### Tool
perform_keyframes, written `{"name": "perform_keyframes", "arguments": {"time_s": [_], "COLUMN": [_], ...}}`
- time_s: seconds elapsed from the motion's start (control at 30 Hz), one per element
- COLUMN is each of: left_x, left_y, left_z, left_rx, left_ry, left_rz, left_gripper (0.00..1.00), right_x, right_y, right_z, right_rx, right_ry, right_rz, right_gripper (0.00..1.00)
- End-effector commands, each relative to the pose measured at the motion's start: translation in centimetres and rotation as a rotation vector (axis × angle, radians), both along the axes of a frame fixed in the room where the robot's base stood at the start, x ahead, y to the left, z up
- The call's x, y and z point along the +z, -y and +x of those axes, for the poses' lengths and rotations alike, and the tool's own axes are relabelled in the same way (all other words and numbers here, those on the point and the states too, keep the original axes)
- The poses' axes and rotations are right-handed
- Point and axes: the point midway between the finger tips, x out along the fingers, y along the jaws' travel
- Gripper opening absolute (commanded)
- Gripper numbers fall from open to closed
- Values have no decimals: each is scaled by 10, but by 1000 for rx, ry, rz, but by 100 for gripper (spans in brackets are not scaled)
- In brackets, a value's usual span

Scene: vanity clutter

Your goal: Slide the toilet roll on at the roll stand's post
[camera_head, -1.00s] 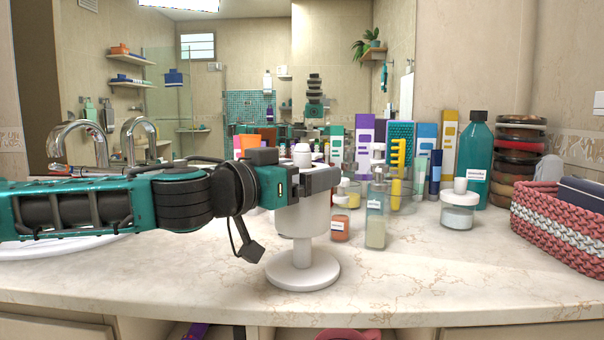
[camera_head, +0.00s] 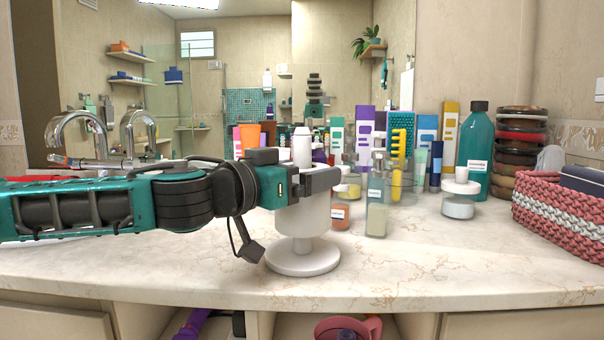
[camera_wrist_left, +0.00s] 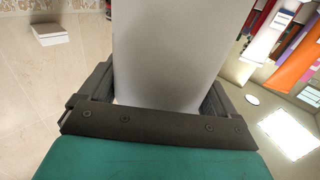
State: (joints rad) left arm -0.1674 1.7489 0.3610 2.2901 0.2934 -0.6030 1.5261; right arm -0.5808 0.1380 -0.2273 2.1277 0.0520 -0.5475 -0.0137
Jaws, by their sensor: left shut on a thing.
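The white toilet roll (camera_head: 303,217) is around the roll stand's post (camera_head: 302,148), whose top sticks up well above the roll. The stand's round white base (camera_head: 302,262) rests on the counter. A short stretch of stem shows between the roll's lower edge and the base, so the roll hangs a little above it. My left gripper (camera_head: 318,182) is shut on the roll's upper part and hides some of it. In the left wrist view the roll (camera_wrist_left: 165,50) fills the space between the fingers. My right gripper is not in view.
A clear bottle (camera_head: 377,215) and an orange jar (camera_head: 340,216) stand close to the right of the stand. A teal bottle (camera_head: 474,150), white-lidded jar (camera_head: 459,200) and woven basket (camera_head: 560,215) are farther right. The front counter (camera_head: 420,275) is clear. A faucet (camera_head: 135,135) is left.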

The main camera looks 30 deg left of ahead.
Motion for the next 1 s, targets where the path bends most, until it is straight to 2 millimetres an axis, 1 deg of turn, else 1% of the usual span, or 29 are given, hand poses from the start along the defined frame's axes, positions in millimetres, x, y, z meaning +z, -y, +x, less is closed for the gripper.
{"name": "perform_keyframes", "arguments": {"time_s": [0.5,0.8,1.0], "left_x": [-14,-21,-26], "left_y": [0,0,0], "left_z": [0,0,0], "left_rx": [0,0,0], "left_ry": [1,1,0], "left_rz": [0,0,0], "left_gripper": [60,60,60], "right_x": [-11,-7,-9], "right_y": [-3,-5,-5], "right_z": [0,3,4], "right_rx": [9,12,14], "right_ry": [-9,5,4], "right_rz": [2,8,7], "right_gripper": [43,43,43]}}
